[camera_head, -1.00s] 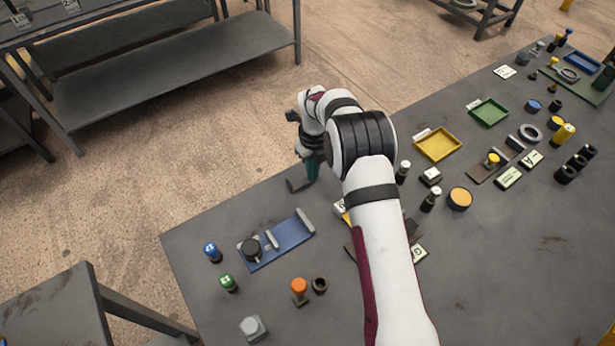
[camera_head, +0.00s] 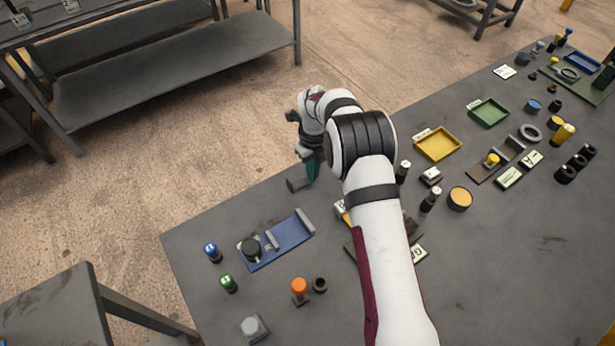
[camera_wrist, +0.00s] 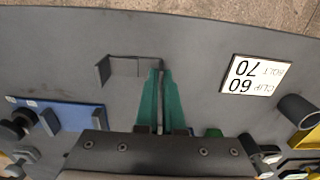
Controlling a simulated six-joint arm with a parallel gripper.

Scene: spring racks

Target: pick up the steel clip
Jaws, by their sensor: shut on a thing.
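The steel clip (camera_wrist: 103,71) is a grey angular bracket with an upright end at its left in the wrist view. It also shows below my gripper in the head view (camera_head: 297,185). My gripper (camera_wrist: 161,72) has green fingers, closed together at the clip's right end, with that end between the fingertips. In the head view, my gripper (camera_head: 312,172) is at the table's far left edge. The clip appears to be at table level; I cannot tell whether it touches the table. The gripped end is mostly hidden by the fingers.
A blue fixture (camera_head: 291,239) with a black knob lies nearer on the table. A white label card (camera_wrist: 255,78) reading CLIP 60, BOLT 70 lies right of my fingers in the wrist view. A yellow tray (camera_head: 438,145) is farther right. The table edge is close behind the clip.

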